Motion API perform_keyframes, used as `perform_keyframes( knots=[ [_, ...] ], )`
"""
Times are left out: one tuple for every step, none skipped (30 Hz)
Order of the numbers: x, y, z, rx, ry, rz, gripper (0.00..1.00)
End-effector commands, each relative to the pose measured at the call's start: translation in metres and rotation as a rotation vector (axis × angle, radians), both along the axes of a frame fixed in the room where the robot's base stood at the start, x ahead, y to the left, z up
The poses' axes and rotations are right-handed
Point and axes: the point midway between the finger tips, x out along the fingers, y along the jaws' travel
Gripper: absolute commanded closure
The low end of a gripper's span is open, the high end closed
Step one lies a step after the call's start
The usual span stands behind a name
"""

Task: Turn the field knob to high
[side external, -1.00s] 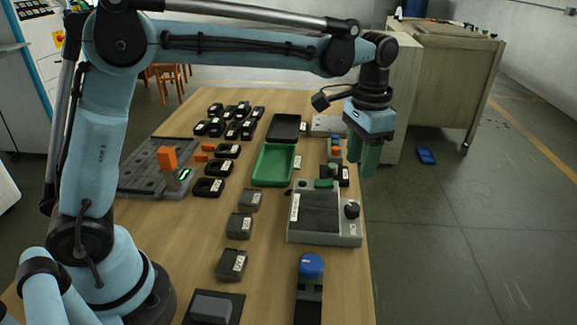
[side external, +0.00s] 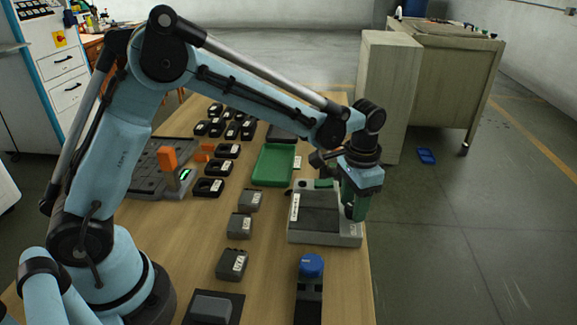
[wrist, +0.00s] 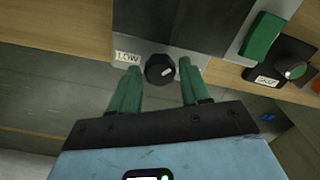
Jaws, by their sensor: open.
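The field knob (wrist: 159,69) is a small black round knob with a pale pointer mark, on the grey device (side external: 297,236) near the table's right edge. A white label reading LOW (wrist: 127,57) is on the device beside the knob in the wrist view. My gripper (wrist: 158,77) is open, with one green finger on each side of the knob and small gaps visible. In the side view my gripper (side external: 355,212) points down at the device's right end and partly hides the knob. Whether the fingers touch the knob cannot be told.
A green lever or block (wrist: 262,37) and another dark knob (wrist: 294,70) stand near the device in the wrist view. A green tray (side external: 272,165) lies behind the device. A blue-topped button (side external: 311,265) stands in front. Floor lies open to the right.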

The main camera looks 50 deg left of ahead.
Motion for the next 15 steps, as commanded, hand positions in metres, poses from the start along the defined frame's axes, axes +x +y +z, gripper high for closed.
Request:
perform_keyframes(
  knots=[
    [0.0,0.0,0.0001,0.0,0.0,0.0,0.54],
    [0.0001,0.0,0.0001,0.0,0.0,0.0,0.54],
    [0.0001,0.0,0.0002,0.0,0.0,0.0,0.55],
    [0.0001,0.0,0.0002,0.0,0.0,0.0,0.6],
    [0.0001,0.0,0.0002,0.0,0.0,0.0,0.64],
    [0.0001,0.0,0.0003,0.0,0.0,0.0,0.7],
    [0.0001,0.0,0.0003,0.0,0.0,0.0,0.75],
    [0.0001,0.0,0.0003,0.0,0.0,0.0,0.8],
    [0.0001,0.0,0.0004,0.0,0.0,0.0,0.86],
    [0.0001,0.0,0.0004,0.0,0.0,0.0,0.9],
    [0.0001,0.0,0.0004,0.0,0.0,0.0,0.95],
    [0.0001,0.0,0.0005,0.0,0.0,-0.001,0.95],
    [0.0001,-0.0001,0.0005,0.0,0.0,-0.004,0.95],
    [0.0001,-0.0001,0.0005,0.0,0.0,-0.011,0.95],
    [0.0001,-0.0001,0.0005,0.0,0.0,-0.027,0.95]
  ],
)
